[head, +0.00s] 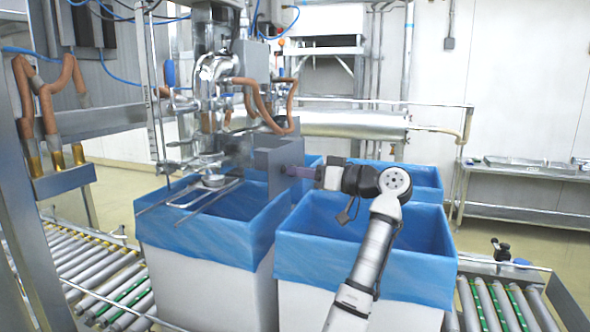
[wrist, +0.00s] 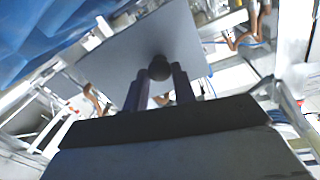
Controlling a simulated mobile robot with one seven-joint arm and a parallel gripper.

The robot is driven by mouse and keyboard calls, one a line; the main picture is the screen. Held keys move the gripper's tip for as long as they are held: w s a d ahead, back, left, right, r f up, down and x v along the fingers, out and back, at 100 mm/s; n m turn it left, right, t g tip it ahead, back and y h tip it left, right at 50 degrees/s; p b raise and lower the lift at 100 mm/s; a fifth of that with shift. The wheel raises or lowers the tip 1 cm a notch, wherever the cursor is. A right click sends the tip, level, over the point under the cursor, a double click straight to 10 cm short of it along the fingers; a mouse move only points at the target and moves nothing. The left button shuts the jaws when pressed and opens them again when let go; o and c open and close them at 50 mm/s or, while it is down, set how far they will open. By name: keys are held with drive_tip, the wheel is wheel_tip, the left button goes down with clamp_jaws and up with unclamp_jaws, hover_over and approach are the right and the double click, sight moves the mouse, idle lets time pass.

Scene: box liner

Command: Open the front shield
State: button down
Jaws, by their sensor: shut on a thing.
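The front shield (head: 277,163) is a flat grey metal plate on the filling machine, above the blue-lined boxes. In the wrist view the shield (wrist: 135,58) appears as a tilted grey panel with a dark round knob (wrist: 159,68) on it. My gripper (head: 290,171) reaches the shield from the right in the head view. In the wrist view my gripper (wrist: 160,82) has its two fingers on either side of the knob, shut on it. The shield's far side is hidden.
A box with a blue liner (head: 365,262) stands below my arm. Another lined box (head: 205,245) stands to its left, under metal rods (head: 190,192). Roller conveyors (head: 95,275) run at the left and right. A steel side table (head: 520,180) stands by the back wall.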

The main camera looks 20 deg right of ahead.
drive_tip(key=shift+w, duration=0.1)
idle(0.4)
drive_tip(key=c, duration=1.1)
unclamp_jaws()
drive_tip(key=shift+c, duration=0.2)
drive_tip(key=shift+d, duration=0.15)
drive_tip(key=b+v, duration=0.5)
drive_tip(key=v, duration=0.8)
drive_tip(key=shift+s+d, duration=0.25)
